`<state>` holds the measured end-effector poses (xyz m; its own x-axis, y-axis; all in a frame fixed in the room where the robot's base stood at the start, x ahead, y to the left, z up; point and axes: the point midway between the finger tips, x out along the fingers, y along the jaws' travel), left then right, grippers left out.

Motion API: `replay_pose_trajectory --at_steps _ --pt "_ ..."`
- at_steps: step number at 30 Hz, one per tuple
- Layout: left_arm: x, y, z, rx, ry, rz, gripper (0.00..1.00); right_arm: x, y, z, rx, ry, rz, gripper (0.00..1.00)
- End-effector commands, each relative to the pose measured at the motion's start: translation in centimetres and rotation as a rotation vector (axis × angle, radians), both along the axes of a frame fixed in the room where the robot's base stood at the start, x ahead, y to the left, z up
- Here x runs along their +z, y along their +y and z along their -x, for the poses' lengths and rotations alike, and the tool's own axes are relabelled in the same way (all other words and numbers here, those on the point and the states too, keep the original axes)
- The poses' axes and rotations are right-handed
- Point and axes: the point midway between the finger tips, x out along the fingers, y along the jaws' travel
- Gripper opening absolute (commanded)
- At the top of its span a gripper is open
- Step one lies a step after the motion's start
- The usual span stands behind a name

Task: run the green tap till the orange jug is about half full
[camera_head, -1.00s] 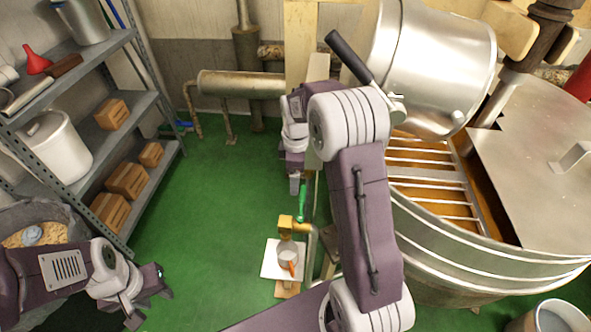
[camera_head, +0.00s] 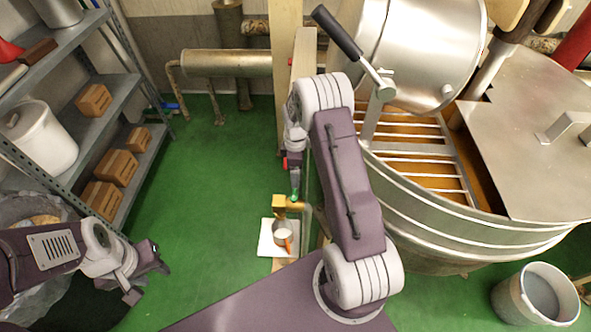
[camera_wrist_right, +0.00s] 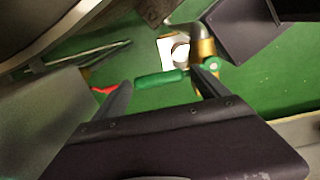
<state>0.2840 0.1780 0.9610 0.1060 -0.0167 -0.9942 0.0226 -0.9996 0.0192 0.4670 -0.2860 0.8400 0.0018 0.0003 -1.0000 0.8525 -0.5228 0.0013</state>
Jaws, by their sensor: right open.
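The brass tap (camera_head: 280,203) has a green lever (camera_head: 295,196), which also shows in the right wrist view (camera_wrist_right: 160,79). My left gripper (camera_head: 148,279) is open and empty, well left of the jug.
A large metal kettle (camera_head: 450,229) with a grate fills the right side. A grey bucket (camera_head: 535,296) stands at the lower right. Green floor lies clear between rack and tap.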

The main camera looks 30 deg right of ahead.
Motion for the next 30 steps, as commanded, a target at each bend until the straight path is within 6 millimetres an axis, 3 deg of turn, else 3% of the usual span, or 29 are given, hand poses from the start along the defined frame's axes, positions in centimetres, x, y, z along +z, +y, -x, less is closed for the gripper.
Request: replay_pose_trajectory --at_steps 8,15,17,18,30 --pt "0.00 0.00 0.00 0.000 0.000 0.000 0.36 -0.38 0.00 -0.02 0.000 -0.001 0.001 0.85" --pt "0.00 0.00 0.00 0.000 0.000 0.000 0.36 -0.34 0.00 -0.01 0.000 -0.001 0.001 0.21" --pt "0.01 0.00 0.00 0.000 0.000 0.000 0.36 -0.34 0.00 -0.01 0.000 -0.001 0.001 0.04" --pt "0.01 0.00 0.00 0.000 0.000 0.000 0.36 -0.33 0.00 -0.02 0.000 -0.001 0.001 0.00" --pt "0.28 0.01 0.00 0.000 0.000 0.000 0.36 -0.24 0.68 -0.38 0.087 0.000 0.000 0.00"
